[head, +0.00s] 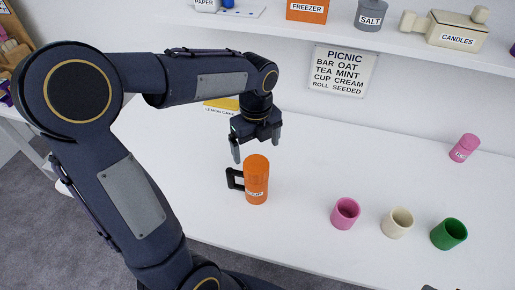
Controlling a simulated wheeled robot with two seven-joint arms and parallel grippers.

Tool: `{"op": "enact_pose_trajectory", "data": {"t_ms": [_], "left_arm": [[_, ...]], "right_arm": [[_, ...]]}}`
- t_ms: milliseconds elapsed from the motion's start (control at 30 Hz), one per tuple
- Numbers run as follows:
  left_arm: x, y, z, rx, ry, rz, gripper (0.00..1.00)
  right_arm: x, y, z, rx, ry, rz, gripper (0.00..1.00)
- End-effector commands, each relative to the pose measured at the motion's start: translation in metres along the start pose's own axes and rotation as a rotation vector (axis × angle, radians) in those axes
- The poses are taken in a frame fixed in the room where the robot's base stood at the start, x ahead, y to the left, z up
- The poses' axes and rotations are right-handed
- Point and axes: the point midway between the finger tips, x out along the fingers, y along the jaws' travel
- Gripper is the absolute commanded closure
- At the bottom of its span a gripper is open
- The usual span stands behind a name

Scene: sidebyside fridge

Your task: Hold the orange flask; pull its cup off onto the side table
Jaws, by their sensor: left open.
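The orange flask (256,186) stands upright on the white table, with a dark handle (235,180) on its left side and a small label low on its front. Its rounded orange top is on; where the cup meets the body is too small to tell. My left gripper (256,151) points down just above and behind the flask, its two fingers spread apart. It is open and holds nothing. My right gripper is not clearly in view. Which surface is the side table cannot be told.
A pink cup (345,213), a cream cup (397,223) and a green cup (449,233) stand right of the flask. A pink labelled container (464,148) is at the far right. A shelf with canisters runs above a picnic sign (341,71). The table between is clear.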

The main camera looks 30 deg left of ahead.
Motion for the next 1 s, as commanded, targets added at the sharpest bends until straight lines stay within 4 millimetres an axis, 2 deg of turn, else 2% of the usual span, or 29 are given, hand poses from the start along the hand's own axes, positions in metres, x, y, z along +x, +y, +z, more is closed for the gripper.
{"op": "enact_pose_trajectory", "data": {"t_ms": [167,400,533,700,933,1000], "left_arm": [[0.018,-0.002,0.001,0.038,-0.002,0.012,0.08],[0.055,-0.001,0.001,0.035,0.001,0.012,0.08],[0.070,-0.001,0.001,0.033,-0.001,0.010,0.08],[0.079,-0.001,0.001,0.033,-0.001,0.007,0.08],[0.079,-0.001,0.001,0.033,-0.002,0.007,0.08],[0.079,-0.001,0.001,0.033,-0.002,0.007,0.14]], "right_arm": [[0.000,0.000,0.000,0.000,0.000,0.000,0.64],[0.000,0.000,0.000,0.000,0.000,0.000,0.64],[0.000,0.000,0.000,0.000,0.000,0.000,0.64],[0.000,0.000,0.000,0.000,0.000,0.000,0.64],[0.000,0.000,0.000,0.000,0.000,0.000,0.64],[0.000,0.000,0.000,0.000,0.000,0.000,0.64]]}}
